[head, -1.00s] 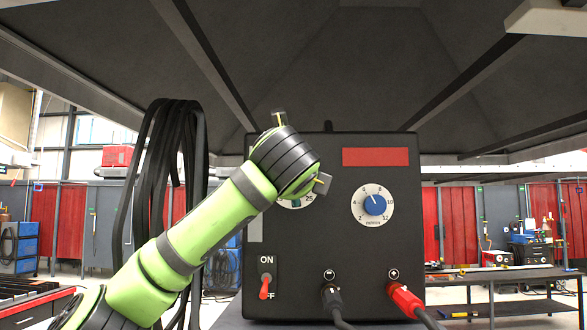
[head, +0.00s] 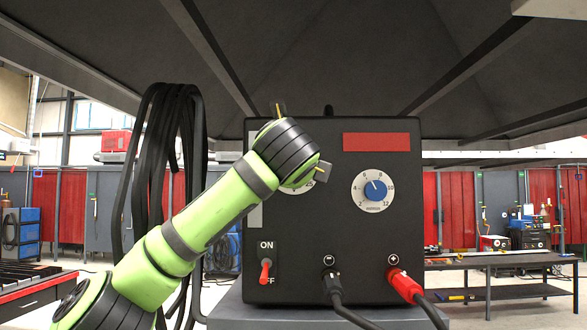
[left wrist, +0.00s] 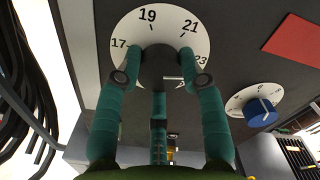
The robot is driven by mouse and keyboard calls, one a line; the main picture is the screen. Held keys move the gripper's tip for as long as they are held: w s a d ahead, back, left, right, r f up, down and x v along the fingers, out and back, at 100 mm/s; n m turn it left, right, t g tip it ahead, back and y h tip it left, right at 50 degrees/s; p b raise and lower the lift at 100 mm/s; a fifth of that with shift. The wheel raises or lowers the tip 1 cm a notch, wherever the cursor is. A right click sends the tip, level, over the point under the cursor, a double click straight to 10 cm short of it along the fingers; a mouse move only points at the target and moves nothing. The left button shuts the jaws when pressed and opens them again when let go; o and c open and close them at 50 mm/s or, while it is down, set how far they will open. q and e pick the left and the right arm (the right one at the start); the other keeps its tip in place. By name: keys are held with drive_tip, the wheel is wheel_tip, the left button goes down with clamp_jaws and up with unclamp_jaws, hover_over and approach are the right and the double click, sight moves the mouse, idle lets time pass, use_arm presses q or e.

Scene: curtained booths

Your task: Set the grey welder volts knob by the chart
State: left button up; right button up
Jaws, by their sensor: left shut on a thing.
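The black welder (head: 335,230) stands in front of me. Its white volts dial (head: 297,189) is mostly hidden behind my left wrist in the head view. The left wrist view shows this dial (left wrist: 125,32) with 17, 19, 21 and 23 readable. A pale panel (head: 255,215) on the welder's left is mostly covered by my arm; no writing is readable.
A blue knob (head: 375,190) on a second dial sits to the right. Below are a red ON/OFF switch (head: 265,271), a black plug (head: 331,285) and a red plug (head: 404,286) with cables. Black cables (head: 150,180) hang at left. A dark hood (head: 340,60) is overhead.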

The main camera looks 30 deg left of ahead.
use_arm(q)
drive_tip(key=shift+w+f+n+b, duration=0.1)
drive_tip(key=shift+n+b, duration=1.55)
drive_tip(key=shift+n, duration=6.3)
drive_tip(key=shift+w+f+n+b, duration=0.1)
drive_tip(key=shift+n+b, duration=1.55)
drive_tip(key=shift+n, duration=6.3)
drive_tip(key=shift+f, duration=0.1)
drive_tip(key=o, duration=1.1)
drive_tip(key=shift+o, duration=0.2)
